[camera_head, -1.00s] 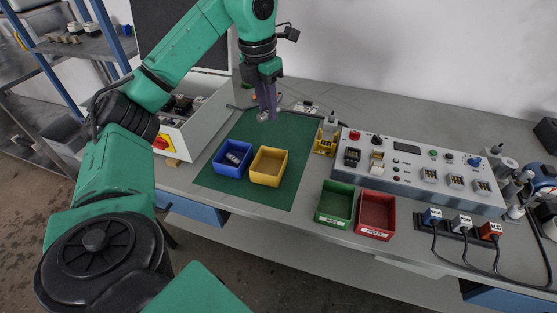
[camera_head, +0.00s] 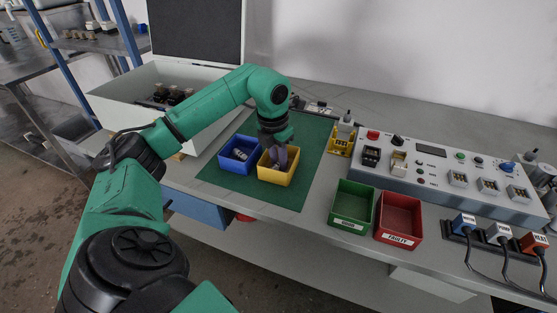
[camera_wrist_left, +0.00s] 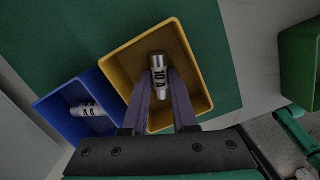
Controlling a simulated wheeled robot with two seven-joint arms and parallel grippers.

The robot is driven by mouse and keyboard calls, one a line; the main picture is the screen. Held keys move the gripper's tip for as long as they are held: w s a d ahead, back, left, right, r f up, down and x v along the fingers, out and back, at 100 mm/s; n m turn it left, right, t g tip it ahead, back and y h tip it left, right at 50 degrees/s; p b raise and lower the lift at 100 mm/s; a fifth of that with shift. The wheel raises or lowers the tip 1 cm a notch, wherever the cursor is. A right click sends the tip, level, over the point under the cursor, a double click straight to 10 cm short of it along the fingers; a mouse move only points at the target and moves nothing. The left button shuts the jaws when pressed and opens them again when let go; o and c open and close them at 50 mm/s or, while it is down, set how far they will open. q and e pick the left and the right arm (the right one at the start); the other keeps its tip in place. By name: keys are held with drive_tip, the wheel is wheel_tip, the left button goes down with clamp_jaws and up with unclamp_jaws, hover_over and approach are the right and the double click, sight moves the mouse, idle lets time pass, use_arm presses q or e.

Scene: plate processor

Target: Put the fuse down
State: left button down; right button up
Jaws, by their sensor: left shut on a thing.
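In the head view my left gripper (camera_head: 281,160) points down into the yellow bin (camera_head: 270,176), and the fuse is hidden there. In the wrist view the yellow bin (camera_wrist_left: 118,68) surrounds the fuse; I cannot tell whether the fuse touches its floor.
A blue bin (camera_head: 228,165) with another fuse (camera_wrist_left: 86,110) in it stands just left of the yellow bin, on a green mat (camera_head: 305,150). A green bin (camera_head: 349,215) and a red bin (camera_head: 398,228) stand to the right, before a grey control panel (camera_head: 420,180).

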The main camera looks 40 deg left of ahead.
sight(275, 166)
use_arm(q)
drive_tip(key=c, duration=1)
unclamp_jaws()
drive_tip(key=shift+f, duration=0.1)
drive_tip(key=r, duration=0.4)
drive_tip(key=s+r+p, duration=0.1)
drive_tip(key=r, duration=0.3)
drive_tip(key=r+p, duration=0.1)
drive_tip(key=r, duration=0.3)
drive_tip(key=shift+s+r, duration=0.15)
drive_tip(key=shift+s, duration=0.1)
